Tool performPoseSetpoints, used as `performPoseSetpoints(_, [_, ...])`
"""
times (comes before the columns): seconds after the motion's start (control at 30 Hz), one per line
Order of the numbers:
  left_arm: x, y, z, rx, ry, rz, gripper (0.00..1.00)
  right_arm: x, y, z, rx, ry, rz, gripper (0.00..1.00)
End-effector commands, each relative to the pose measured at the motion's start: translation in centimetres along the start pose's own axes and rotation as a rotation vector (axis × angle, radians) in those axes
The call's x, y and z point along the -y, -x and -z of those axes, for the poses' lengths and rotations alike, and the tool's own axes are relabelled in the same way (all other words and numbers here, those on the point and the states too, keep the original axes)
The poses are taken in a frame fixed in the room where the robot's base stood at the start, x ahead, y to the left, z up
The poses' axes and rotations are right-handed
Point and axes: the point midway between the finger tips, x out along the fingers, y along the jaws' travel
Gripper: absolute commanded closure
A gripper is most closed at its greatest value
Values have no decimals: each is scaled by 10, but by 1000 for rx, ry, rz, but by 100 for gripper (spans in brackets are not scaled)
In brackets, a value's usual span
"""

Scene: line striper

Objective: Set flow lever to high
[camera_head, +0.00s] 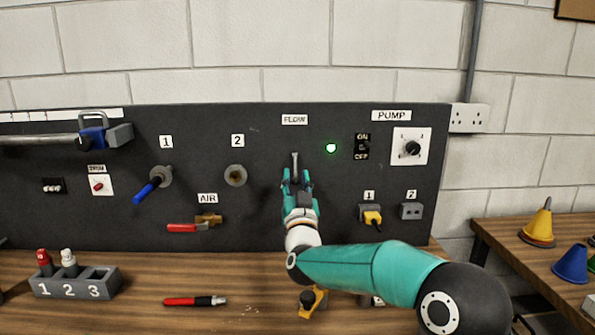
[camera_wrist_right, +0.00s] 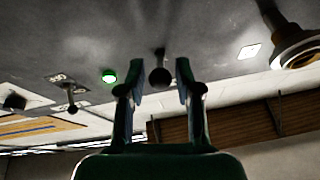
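The flow lever (camera_head: 295,165) stands out from the dark panel under the FLOW label (camera_head: 294,119), and its upper part shows pointing up. In the right wrist view the lever ends in a round dark knob (camera_wrist_right: 160,77). My right gripper (camera_head: 296,178) is at the lever. In the right wrist view its two fingers (camera_wrist_right: 158,80) are apart, one on each side of the knob, with gaps visible. The gripper hides the lever's lower part in the head view. My left gripper is not in view.
A green light (camera_head: 331,148) glows right of the lever, beside the ON/OFF switch (camera_head: 362,147) and pump dial (camera_head: 411,147). A blue-handled valve (camera_head: 153,183) and red air lever (camera_head: 188,228) are left.

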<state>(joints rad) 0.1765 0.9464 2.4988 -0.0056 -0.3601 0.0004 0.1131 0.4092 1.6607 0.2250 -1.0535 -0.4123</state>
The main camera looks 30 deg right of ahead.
Motion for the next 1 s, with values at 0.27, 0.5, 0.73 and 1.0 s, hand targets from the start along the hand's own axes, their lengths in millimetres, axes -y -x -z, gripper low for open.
performPoseSetpoints(0.27, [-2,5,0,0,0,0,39,0,-15,-1,1,0,0,66])
performPoseSetpoints(0.5, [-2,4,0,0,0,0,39,0,-15,-1,0,0,0,69])
performPoseSetpoints(0.73, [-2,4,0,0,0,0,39,0,-15,0,0,0,0,100])
performPoseSetpoints(1.0, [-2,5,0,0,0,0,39,-6,-16,0,0,1,-5,100])
